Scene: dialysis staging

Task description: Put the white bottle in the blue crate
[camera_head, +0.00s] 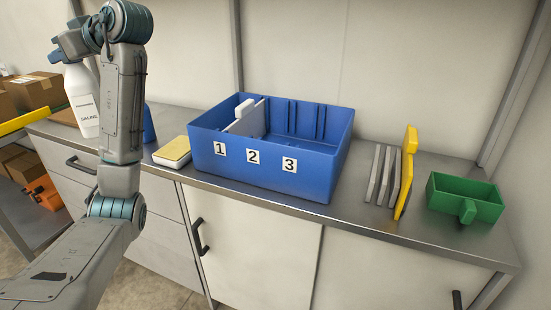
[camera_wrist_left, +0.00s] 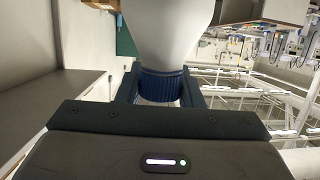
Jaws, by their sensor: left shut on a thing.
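The white bottle (camera_head: 82,105), with a saline label, is upright at the left end of the counter. It also fills the top of the left wrist view (camera_wrist_left: 170,25). My left gripper (camera_head: 72,48) is shut on the bottle's top; the fingers (camera_wrist_left: 163,86) close around a dark blue ribbed part there. I cannot tell whether the bottle's base touches the counter. The blue crate (camera_head: 325,178) stands mid-counter, right of the bottle, labelled 1, 2, 3 on its front. A light divider (camera_head: 246,120) stands inside its left part; the rest looks empty. My right gripper is not in view.
A yellow-topped white box (camera_head: 173,151) and a partly hidden blue object (camera_head: 149,125) lie between bottle and crate. Right of the crate stand several grey plates (camera_head: 381,175), a yellow plate (camera_head: 406,170) and a green bin (camera_head: 465,196). Cardboard boxes (camera_head: 35,90) sit far left.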

